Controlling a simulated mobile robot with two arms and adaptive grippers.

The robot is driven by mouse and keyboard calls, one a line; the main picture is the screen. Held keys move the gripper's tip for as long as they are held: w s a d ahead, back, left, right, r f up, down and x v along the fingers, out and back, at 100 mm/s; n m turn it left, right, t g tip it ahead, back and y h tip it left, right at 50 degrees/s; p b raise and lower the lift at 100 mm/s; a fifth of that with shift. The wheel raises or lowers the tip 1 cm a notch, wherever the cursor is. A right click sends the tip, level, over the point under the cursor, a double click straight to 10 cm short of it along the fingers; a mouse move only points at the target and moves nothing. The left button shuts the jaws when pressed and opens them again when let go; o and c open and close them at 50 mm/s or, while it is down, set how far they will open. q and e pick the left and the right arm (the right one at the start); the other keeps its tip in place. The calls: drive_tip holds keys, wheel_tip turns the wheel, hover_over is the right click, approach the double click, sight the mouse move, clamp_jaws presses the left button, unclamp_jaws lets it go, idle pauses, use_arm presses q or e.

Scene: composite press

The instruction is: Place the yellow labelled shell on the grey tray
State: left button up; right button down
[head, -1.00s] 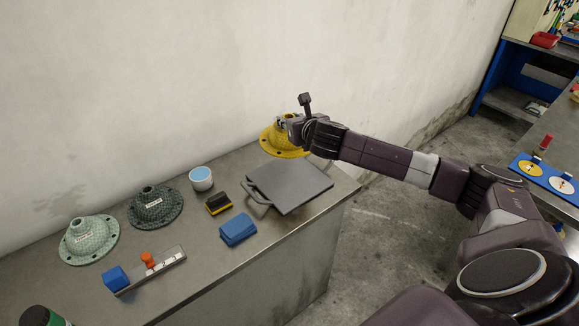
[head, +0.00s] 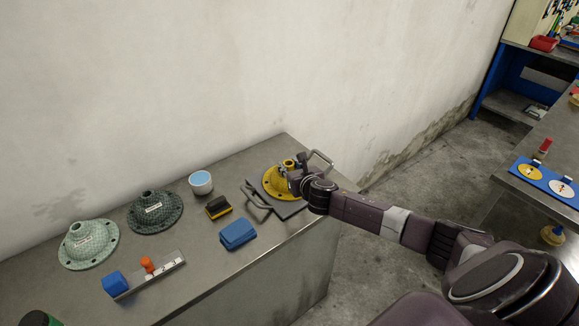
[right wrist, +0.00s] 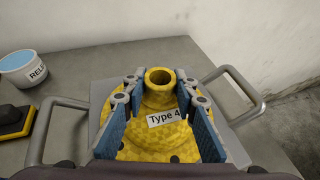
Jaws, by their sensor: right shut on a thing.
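The yellow shell (head: 279,181) is over the middle of the grey tray (head: 291,212) and appears to sit on it; I cannot tell whether it bears fully on the tray. In the right wrist view the shell (right wrist: 160,108) is upright, its neck up and its "Type 4" label facing the camera. My right gripper (head: 297,174) is at the shell's neck. Its two blue-padded fingers (right wrist: 160,115) stand on either side of the shell, shut on it. The tray (right wrist: 103,92) has a handle at each side. My left gripper is not in view.
Left of the tray are a blue block (head: 238,233), a black and yellow block (head: 218,207) and a white tub (head: 201,182). A dark green shell (head: 155,212) and a pale green shell (head: 88,244) stand further left. The wall is behind the bench.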

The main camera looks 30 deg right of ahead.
drive_tip(key=shift+r, duration=0.1)
drive_tip(key=c, duration=1.5)
unclamp_jaws()
drive_tip(key=shift+c, duration=0.2)
drive_tip(key=b+v, duration=0.1)
drive_tip(key=v, duration=1.1)
drive_tip(key=shift+a, duration=0.1)
